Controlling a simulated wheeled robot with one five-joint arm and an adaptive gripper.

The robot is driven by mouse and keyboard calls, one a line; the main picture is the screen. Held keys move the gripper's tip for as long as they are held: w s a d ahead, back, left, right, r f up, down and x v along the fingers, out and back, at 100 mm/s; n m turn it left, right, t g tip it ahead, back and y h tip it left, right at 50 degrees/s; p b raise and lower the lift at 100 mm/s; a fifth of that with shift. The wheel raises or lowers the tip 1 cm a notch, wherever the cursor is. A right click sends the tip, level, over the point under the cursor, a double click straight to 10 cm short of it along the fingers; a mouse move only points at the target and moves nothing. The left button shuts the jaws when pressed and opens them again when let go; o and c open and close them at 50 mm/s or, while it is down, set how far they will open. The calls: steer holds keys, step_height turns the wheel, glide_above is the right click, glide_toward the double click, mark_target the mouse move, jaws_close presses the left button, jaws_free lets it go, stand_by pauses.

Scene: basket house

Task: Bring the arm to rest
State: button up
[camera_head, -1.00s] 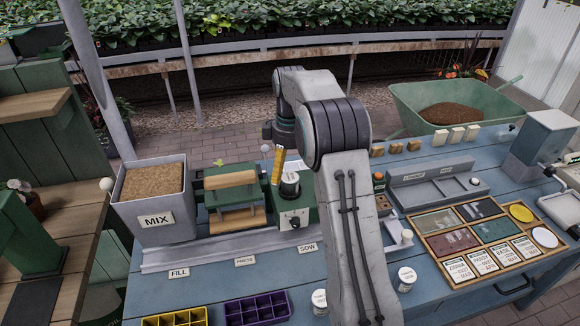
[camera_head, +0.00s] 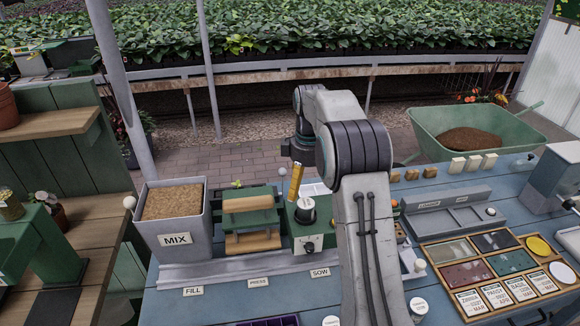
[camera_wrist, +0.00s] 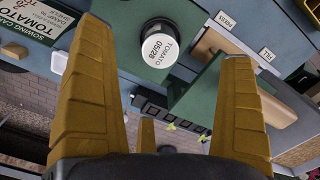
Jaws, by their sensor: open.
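My arm (camera_head: 362,215) rises from the bottom of the head view and bends over at the top. My gripper (camera_wrist: 164,42) hangs beyond the elbow, mostly hidden by my arm; one yellow finger (camera_head: 296,182) shows in the head view. In the wrist view both fingers are wide apart with nothing gripped. A round white lid (camera_wrist: 160,50) marked "TOMATO 05/28" shows between them, below and apart from the fingers. The lidded jar (camera_head: 306,208) stands on the green sowing station (camera_head: 305,240) in the head view.
A grey MIX bin (camera_head: 172,225) of soil and a green press (camera_head: 250,215) stand left on the blue bench. A seed packet tray (camera_head: 440,256) lies right. A white-lidded jar (camera_head: 418,306) stands close by my arm. A wheelbarrow (camera_head: 470,125) stands behind.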

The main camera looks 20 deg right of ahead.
steer(key=s+a+r+m+t, duration=0.1)
steer(key=s+a+r+m, duration=0.1)
steer(key=s+a+r, duration=0.4)
steer(key=s+a+r+m+t, duration=0.1)
steer(key=s+r, duration=0.3)
steer(key=s, duration=0.5)
steer(key=s+a+f+m+t, duration=0.1)
steer(key=s+a+m, duration=0.1)
steer(key=s, duration=0.6)
steer(key=s+a+f+m+t, duration=0.1)
steer(key=s+a+f, duration=0.1)
steer(key=s, duration=0.6)
steer(key=shift+s+m+t, duration=0.15)
steer(key=shift+m+t, duration=0.15)
steer(key=shift+m, duration=0.1)
